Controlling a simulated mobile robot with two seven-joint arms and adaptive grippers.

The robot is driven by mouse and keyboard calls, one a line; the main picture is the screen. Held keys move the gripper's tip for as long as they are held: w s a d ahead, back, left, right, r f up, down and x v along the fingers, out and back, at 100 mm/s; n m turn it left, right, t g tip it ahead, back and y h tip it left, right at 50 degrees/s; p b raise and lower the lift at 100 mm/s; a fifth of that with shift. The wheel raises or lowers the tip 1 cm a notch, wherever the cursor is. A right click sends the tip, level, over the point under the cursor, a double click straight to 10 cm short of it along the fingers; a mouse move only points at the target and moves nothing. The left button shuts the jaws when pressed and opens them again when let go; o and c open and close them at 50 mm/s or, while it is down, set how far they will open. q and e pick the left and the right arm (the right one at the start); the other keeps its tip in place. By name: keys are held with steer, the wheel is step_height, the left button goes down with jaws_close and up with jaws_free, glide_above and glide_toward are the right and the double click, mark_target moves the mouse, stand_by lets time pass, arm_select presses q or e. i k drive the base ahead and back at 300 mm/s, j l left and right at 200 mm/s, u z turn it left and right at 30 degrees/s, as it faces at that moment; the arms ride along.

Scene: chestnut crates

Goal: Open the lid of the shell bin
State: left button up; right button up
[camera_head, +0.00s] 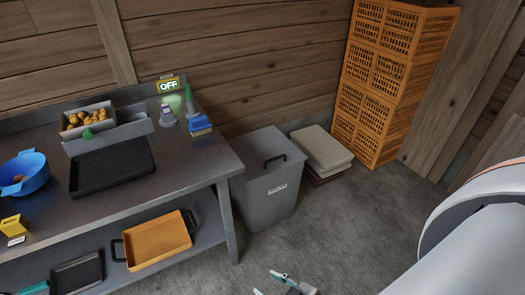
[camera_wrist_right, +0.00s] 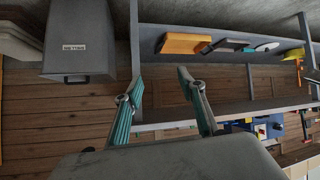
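The shell bin is a grey box-shaped bin (camera_head: 268,195) with a small label on its front. It stands on the floor at the right end of the workbench. Its lid (camera_head: 262,150) looks shut, with a dark handle (camera_head: 275,160) on top. In the right wrist view the bin (camera_wrist_right: 82,30) is at the upper left, with its label and handle showing. My right gripper (camera_head: 267,282) is at the bottom of the head view, in front of the bin and apart from it. In the right wrist view its teal fingers (camera_wrist_right: 160,77) are spread and empty. My left gripper is not in view.
The grey workbench (camera_head: 175,185) borders the bin on the left, with an orange tray (camera_head: 157,240) on its lower shelf. Folded sacks (camera_head: 322,148) lie right of the bin. Orange crates (camera_head: 390,75) are stacked behind. The floor (camera_head: 345,225) in front is clear.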

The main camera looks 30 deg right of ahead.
mark_target(265, 152)
steer(key=i+l, duration=0.15)
steer(key=l, duration=0.25)
steer(key=i+l, duration=0.1)
steer(key=l, duration=0.25)
steer(key=i+l, duration=0.15)
steer(key=l, duration=0.25)
steer(key=i+l, duration=0.1)
steer(key=l, duration=0.3)
steer(key=i+l, duration=0.15)
steer(key=l, duration=0.2)
steer(key=i+l, duration=0.1)
steer(key=l, duration=0.3)
steer(key=i+l, duration=0.15)
steer(key=l, duration=0.25)
steer(key=i+l, duration=0.1)
steer(key=l, duration=0.3)
